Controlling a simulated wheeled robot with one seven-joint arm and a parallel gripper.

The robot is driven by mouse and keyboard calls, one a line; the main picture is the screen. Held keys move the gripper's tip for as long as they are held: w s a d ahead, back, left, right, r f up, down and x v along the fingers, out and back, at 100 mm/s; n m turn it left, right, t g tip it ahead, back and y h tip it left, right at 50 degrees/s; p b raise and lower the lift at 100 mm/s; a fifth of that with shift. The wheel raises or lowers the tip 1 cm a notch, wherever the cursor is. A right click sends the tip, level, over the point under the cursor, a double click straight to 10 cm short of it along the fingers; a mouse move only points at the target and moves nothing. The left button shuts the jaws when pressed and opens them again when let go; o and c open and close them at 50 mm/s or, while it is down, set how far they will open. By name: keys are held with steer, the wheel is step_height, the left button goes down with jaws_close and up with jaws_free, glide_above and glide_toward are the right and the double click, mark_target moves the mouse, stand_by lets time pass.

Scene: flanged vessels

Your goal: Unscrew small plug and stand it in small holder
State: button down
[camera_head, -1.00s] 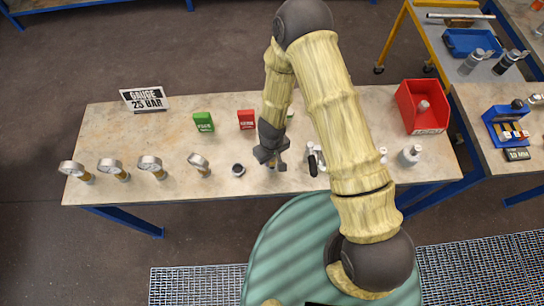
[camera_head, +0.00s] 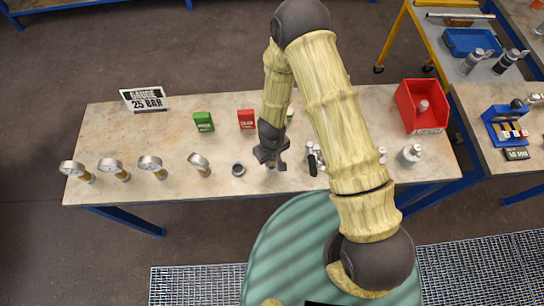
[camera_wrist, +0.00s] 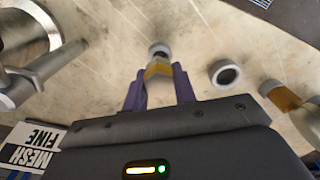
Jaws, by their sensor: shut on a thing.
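My gripper (camera_wrist: 160,92) is shut on a small brass hexagonal piece (camera_wrist: 157,70), which looks like the small plug. In the head view my gripper (camera_head: 271,162) is low over the front middle of the bench, and its fingers mostly hide the piece. A small grey ring with a dark centre (camera_wrist: 158,48) shows at the far end of the brass piece. I cannot tell whether it is part of the plug or a holder around it. A separate open grey ring-shaped cup (camera_wrist: 224,73), perhaps a holder, stands to the right, apart from my gripper; it also shows in the head view (camera_head: 238,169).
Several gauges with brass stems (camera_head: 151,164) stand along the front left of the bench (camera_head: 150,125). A metal fitting with a dark lever (camera_head: 313,160) is close right of my gripper. Green (camera_head: 203,121) and red (camera_head: 247,119) boxes and a red bin (camera_head: 422,106) stand farther back.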

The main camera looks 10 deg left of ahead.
steer(key=shift+f+b, duration=0.95)
steer(key=shift+f, duration=0.4)
stand_by(0.3)
steer(key=c, duration=1.1)
jaws_free()
steer(key=shift+o, duration=0.2)
step_height(320, 180, up, 17)
steer(key=p, duration=0.1)
steer(key=shift+r, duration=0.2)
steer(key=d+r+m+t+b, duration=0.1)
steer(key=d+r+m+b, duration=0.2)
steer(key=d, duration=0.8)
steer(key=s+d+r+m+t+b, duration=0.1)
steer(key=d+r+m+b, duration=0.2)
steer(key=d, duration=0.8)
step_height(320, 180, up, 4)
steer(key=m, duration=0.2)
steer(key=shift+s+d+m+t, duration=0.2)
steer(key=shift+s+m+t, duration=0.1)
steer(key=shift+m, duration=0.1)
